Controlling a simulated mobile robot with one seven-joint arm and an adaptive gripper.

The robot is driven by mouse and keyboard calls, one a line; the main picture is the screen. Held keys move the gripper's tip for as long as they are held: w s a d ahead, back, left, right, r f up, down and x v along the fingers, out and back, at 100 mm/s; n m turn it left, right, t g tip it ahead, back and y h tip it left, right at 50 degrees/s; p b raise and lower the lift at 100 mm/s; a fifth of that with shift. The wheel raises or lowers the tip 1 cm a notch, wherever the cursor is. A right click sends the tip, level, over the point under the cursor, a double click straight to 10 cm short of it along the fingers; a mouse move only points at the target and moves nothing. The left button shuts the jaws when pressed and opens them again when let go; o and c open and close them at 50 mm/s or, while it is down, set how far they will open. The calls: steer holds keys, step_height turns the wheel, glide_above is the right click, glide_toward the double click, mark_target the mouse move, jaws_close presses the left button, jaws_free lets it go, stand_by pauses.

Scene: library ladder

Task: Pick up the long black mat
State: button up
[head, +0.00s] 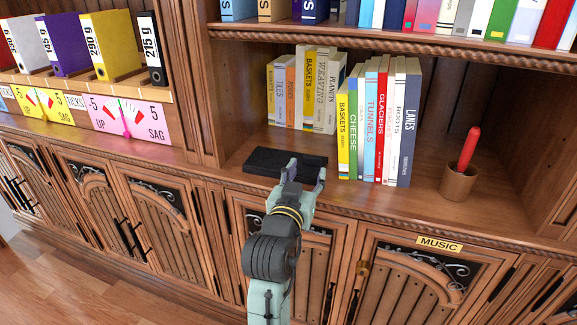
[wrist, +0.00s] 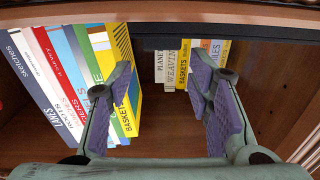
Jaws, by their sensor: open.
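The long black mat (head: 272,160) lies flat on the wooden shelf, near its front edge and left of the front row of books. My gripper (head: 306,174) is at the mat's right end in the head view, with its fingers apart and nothing clearly between them. It overlaps part of the mat's front and right end; whether it touches the mat I cannot tell. In the wrist view my open fingers (wrist: 165,85) point at the bookcase. A dark band runs above the rear books there; I cannot tell whether it is the mat.
Upright books (head: 378,120) stand just right of the gripper; more books (head: 303,95) stand behind the mat. A brown pot (head: 457,183) with a red object is further right. An upper shelf (head: 400,42) overhangs. Cabinet doors (head: 420,275) lie below. Shelf space left of the mat is narrow.

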mark_target(313, 158)
steer(key=shift+p+x, duration=1.05)
steer(key=shift+x, duration=2.05)
steer(key=shift+f, duration=0.15)
steer(key=shift+c, duration=0.2)
steer(key=c, duration=0.8)
